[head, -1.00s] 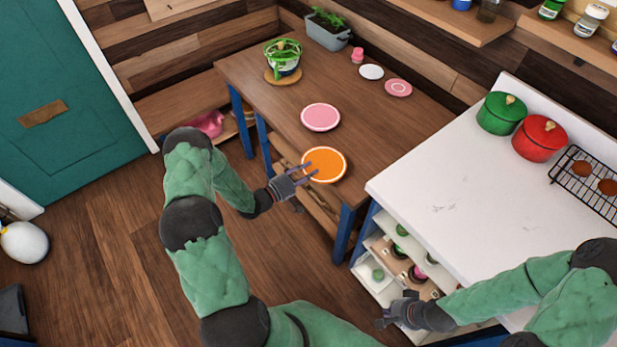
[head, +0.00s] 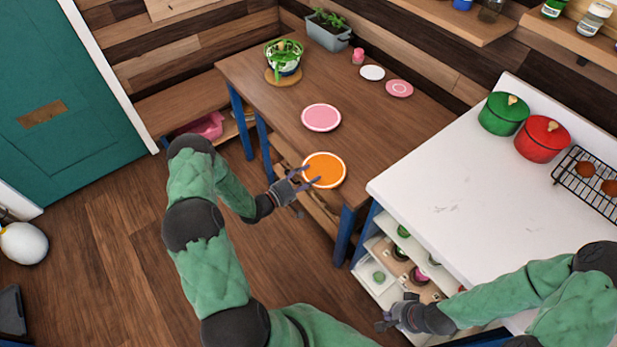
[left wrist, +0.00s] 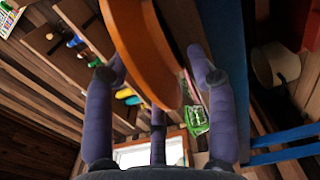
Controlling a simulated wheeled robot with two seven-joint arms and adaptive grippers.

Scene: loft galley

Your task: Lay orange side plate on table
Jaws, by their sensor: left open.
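The orange side plate (head: 325,170), with a pale rim, appears to lie flat on the wooden table (head: 280,118) near its front corner. Its near side reaches the table's edge. My left gripper (head: 307,178) is open at the plate's near-left rim. In the left wrist view the plate's orange edge (left wrist: 145,50) runs between the spread fingers of my left gripper (left wrist: 158,72). Whether a finger still touches it I cannot tell. My right gripper (head: 384,318) hangs low in front of the counter shelves, away from the plate; its fingers are too small to read.
A pink plate (head: 321,117) lies just behind the orange one. A smaller pink plate (head: 399,88), a white saucer (head: 372,73) and a potted plant (head: 285,58) stand further back. The white counter (head: 445,190) is close on the right.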

